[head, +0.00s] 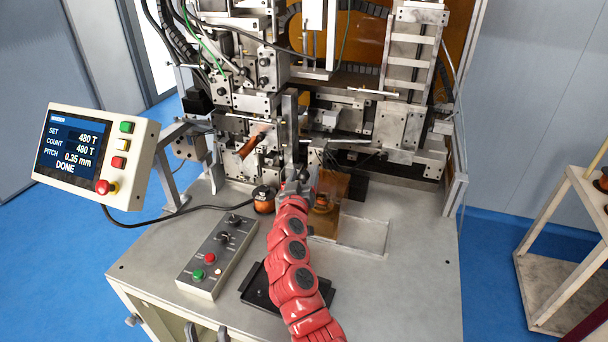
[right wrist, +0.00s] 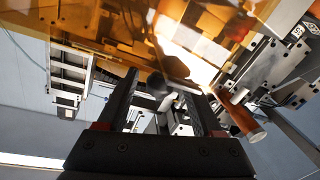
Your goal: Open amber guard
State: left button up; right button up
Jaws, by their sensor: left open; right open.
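The amber guard (head: 333,186) is a see-through orange panel just right of my right gripper, low in front of the machine. In the right wrist view a large amber sheet (right wrist: 120,25) fills the top, with machine parts showing through it. My right gripper (head: 297,180) stands at the guard's left side. In the right wrist view its two dark fingers (right wrist: 160,108) are apart, with grey metal parts visible between or beyond them; contact cannot be told. My left gripper (head: 206,332) shows only as dark fingertips, apart, at the bottom edge, away from the guard.
A button panel (head: 217,258) lies left of my right arm, near a black tray (head: 258,286). A copper spool (head: 263,200) stands left of the right gripper. A copper cylinder (head: 248,146) hangs above it. A screen box (head: 92,155) reads DONE. The table's right front is clear.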

jog(key=shift+c, duration=0.2)
grip_shut()
jog(key=shift+f, duration=0.1)
dwell(1.0)
